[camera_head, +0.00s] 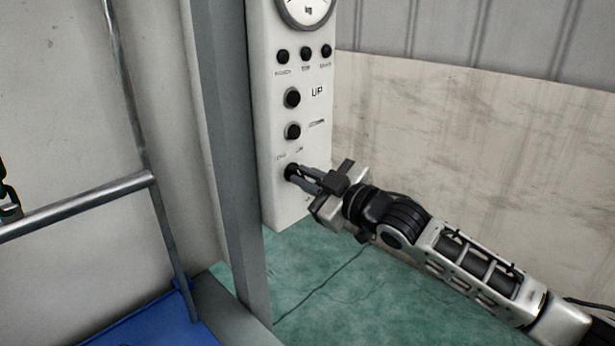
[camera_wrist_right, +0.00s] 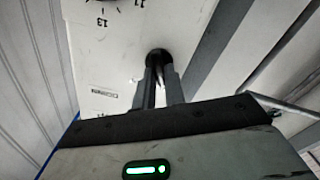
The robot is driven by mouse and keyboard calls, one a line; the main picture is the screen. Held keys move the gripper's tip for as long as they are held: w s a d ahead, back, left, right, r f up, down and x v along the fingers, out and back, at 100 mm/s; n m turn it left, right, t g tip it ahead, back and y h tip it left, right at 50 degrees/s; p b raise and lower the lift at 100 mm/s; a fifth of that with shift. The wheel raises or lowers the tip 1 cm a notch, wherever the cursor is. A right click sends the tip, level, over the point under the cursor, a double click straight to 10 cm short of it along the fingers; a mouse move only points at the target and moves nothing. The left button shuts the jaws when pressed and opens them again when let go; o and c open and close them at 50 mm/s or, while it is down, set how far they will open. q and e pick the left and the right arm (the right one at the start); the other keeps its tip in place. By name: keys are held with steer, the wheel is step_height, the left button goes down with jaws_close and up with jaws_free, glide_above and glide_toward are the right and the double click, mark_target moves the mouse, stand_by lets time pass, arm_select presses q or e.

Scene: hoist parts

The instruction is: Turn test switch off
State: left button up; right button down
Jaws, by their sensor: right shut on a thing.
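A tall white control panel (camera_head: 280,205) stands behind a grey post. The test switch appears to be its lowest black knob (camera_head: 290,171), with small labels above it that are too blurred to read. My right gripper (camera_head: 298,175) comes in from the right and is shut on this knob, its fingertips partly covering it. In the right wrist view the two fingers (camera_wrist_right: 160,75) reach the dark round knob (camera_wrist_right: 157,55) on the white panel face. The knob's turned position cannot be told. My left gripper is not seen.
Above are more black knobs (camera_head: 292,97), a row of small ones (camera_head: 306,53) and a dial gauge (camera_head: 305,8). A grey post (camera_head: 232,150) and metal rail (camera_head: 80,206) stand left. A blue surface (camera_head: 150,325) lies below. Green floor (camera_head: 330,275) is open beneath my right arm.

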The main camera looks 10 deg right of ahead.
stand_by(0.3)
steer(key=c, duration=1.5)
jaws_free()
steer(key=shift+o, duration=0.2)
arm_select(q)
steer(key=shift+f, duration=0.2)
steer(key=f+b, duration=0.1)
steer(key=b, duration=0.2)
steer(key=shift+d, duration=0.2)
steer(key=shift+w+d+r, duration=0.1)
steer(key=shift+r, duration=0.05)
arm_select(e)
steer(key=v, duration=1.6)
